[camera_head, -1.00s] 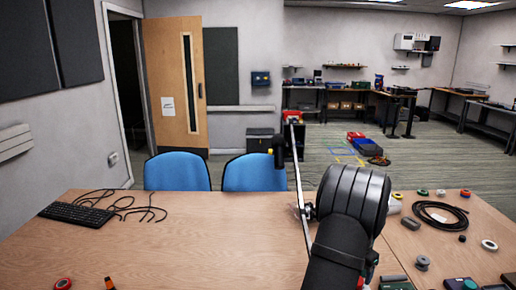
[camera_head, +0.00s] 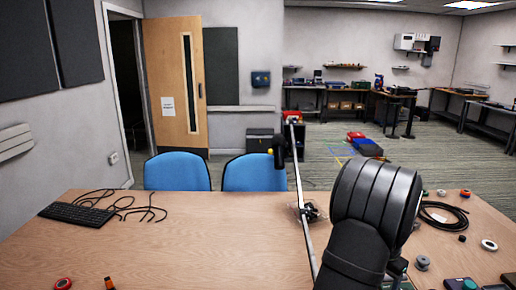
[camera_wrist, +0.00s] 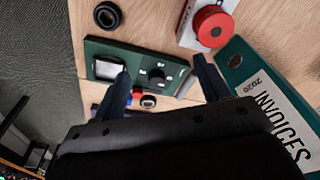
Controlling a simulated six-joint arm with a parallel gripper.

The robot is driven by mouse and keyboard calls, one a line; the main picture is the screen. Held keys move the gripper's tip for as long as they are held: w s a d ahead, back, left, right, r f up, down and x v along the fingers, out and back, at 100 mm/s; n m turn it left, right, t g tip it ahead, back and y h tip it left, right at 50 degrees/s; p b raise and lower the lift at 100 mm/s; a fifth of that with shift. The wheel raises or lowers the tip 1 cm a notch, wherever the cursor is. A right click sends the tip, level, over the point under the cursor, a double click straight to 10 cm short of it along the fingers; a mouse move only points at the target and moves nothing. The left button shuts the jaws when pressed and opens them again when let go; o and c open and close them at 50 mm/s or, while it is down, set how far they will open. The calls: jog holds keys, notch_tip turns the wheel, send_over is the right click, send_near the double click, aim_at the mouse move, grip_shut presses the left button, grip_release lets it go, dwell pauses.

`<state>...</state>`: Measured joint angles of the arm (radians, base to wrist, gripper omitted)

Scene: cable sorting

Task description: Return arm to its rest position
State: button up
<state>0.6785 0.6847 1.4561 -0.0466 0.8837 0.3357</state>
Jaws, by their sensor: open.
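My gripper (camera_wrist: 162,72) shows in the wrist view with its two dark fingers spread apart and nothing between them. Several loose black cables (camera_head: 128,204) lie at the table's left, beside a keyboard (camera_head: 76,214).
The wrist view shows a red round object (camera_wrist: 213,26), an invoices binder (camera_wrist: 262,105) and a black ring (camera_wrist: 107,15) near the fingers. Tape rolls, such as a white one (camera_head: 489,245), lie at the right. Blue chairs (camera_head: 177,171) stand behind the table. The table's middle left is clear.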

jog(key=s+d+f+m+g, duration=0.15)
jog(key=s+d+m, duration=0.25)
jog(key=s+d, duration=0.8)
jog(key=s+d+f+m+t, duration=0.1)
jog(key=s+d+f+m, duration=0.3)
jog(key=s+d, duration=0.8)
jog(key=shift+m+g, duration=0.25)
jog(key=shift+m, duration=0.15)
jog(key=w+d+f, duration=0.1)
jog(key=w, duration=0.2)
jog(key=w+f, duration=0.1)
jog(key=w, duration=0.3)
jog(key=w+d+f, duration=0.1)
jog(key=w+f, duration=0.1)
jog(key=w, duration=0.1)
jog(key=shift+w+d+f, duration=0.1)
jog(key=shift+w+d, duration=0.05)
jog(key=shift+d, duration=0.15)
